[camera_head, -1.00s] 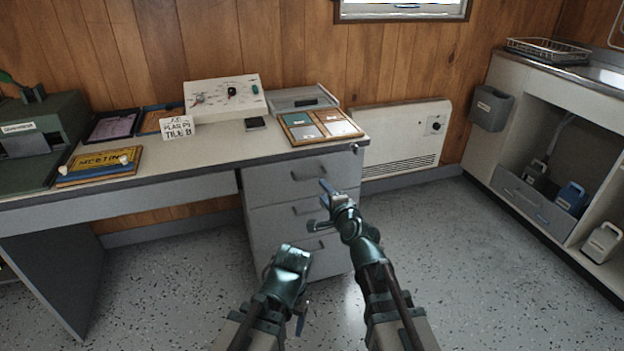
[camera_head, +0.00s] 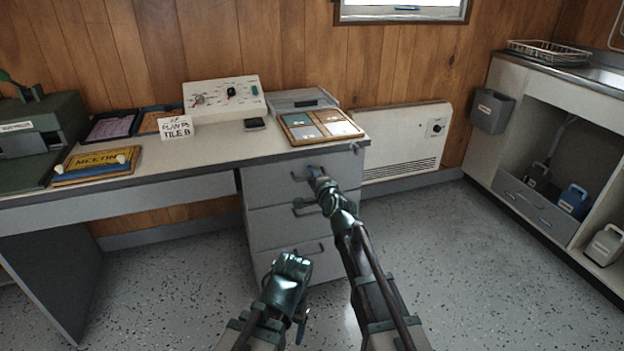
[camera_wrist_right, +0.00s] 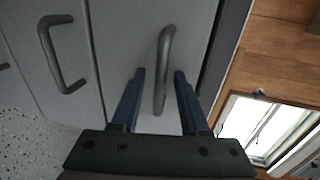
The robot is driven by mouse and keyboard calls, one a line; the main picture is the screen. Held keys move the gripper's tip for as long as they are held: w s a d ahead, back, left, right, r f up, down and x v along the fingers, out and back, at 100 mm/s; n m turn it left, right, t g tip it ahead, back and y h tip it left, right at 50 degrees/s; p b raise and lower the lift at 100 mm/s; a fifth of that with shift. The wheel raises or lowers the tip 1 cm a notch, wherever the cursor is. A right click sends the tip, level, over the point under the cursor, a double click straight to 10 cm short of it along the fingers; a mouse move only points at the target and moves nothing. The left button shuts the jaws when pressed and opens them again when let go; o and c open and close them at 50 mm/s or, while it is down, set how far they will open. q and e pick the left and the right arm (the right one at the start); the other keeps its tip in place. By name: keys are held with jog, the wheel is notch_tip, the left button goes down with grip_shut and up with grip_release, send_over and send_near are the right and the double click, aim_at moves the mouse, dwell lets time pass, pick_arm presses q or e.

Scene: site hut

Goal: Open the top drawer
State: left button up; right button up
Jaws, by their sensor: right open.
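The grey desk pedestal has a top drawer (camera_head: 266,181) whose front looks flush and shut. Its dark bar handle (camera_wrist_right: 164,62) shows in the right wrist view between the two blue fingers of my right gripper (camera_wrist_right: 159,76). The jaws are open, one finger on each side of the bar, with a gap still visible on both sides. In the head view my right gripper (camera_head: 313,174) is at the top drawer's front and partly covers the handle. My left gripper (camera_head: 301,326) is low in front of the pedestal, apart from the drawers; its jaws are not clear.
Two lower drawers have handles; the middle handle (camera_head: 306,207) is just below my right gripper. The desk top (camera_head: 225,145) overhangs above, holding a sample board (camera_head: 318,125) and control box (camera_head: 222,98). A heater (camera_head: 405,140) stands right. Speckled floor is clear between desk and counter.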

grip_shut()
dwell(1.4)
